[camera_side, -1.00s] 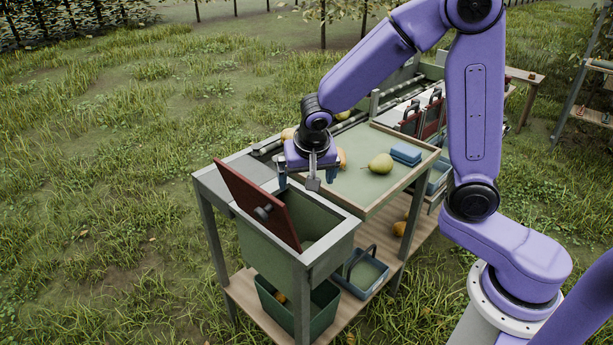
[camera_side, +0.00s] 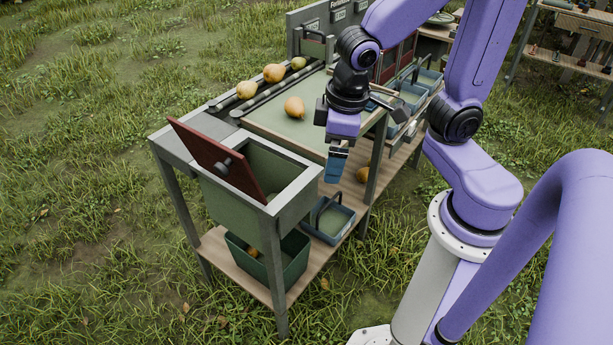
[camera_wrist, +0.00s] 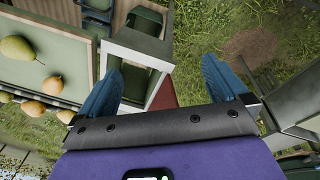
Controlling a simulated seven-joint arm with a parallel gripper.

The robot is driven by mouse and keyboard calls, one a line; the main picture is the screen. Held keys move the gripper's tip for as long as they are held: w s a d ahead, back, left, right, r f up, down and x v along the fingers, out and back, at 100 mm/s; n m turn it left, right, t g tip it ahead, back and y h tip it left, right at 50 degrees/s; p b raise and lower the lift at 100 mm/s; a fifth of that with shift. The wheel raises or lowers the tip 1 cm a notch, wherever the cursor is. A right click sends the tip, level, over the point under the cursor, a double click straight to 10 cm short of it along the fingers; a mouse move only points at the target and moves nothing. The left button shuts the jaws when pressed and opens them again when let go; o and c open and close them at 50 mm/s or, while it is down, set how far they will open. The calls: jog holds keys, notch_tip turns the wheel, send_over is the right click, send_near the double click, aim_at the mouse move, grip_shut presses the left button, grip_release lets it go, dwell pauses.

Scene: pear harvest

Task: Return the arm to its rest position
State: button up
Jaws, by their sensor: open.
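My gripper (camera_side: 337,163) hangs in the air at the near side of the sorting table, pointing down, just right of the open bin in the side view. Nothing shows between its blue fingers. In the wrist view the two fingers (camera_wrist: 160,80) stand wide apart and empty, with the bin's frame, grass and part of the red lid beyond them. My arm is bent above the right part of the table.
The green bin (camera_side: 283,168) has its red lid (camera_side: 215,160) tilted up. An orange pear (camera_side: 294,107) lies on the green tray (camera_side: 268,118); several fruits line the rails behind. A green pear (camera_wrist: 17,48) shows in the wrist view. Crates (camera_side: 328,220) stand on the lower shelf.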

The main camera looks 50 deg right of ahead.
jog(key=s+d+n+g, duration=0.1)
jog(key=s+d+n, duration=0.1)
jog(key=s+n, duration=0.4)
jog(key=s, duration=0.4)
jog(key=shift+r+g+y, duration=0.3)
jog(key=shift+r+y, duration=0.05)
jog(key=shift+y, duration=0.05)
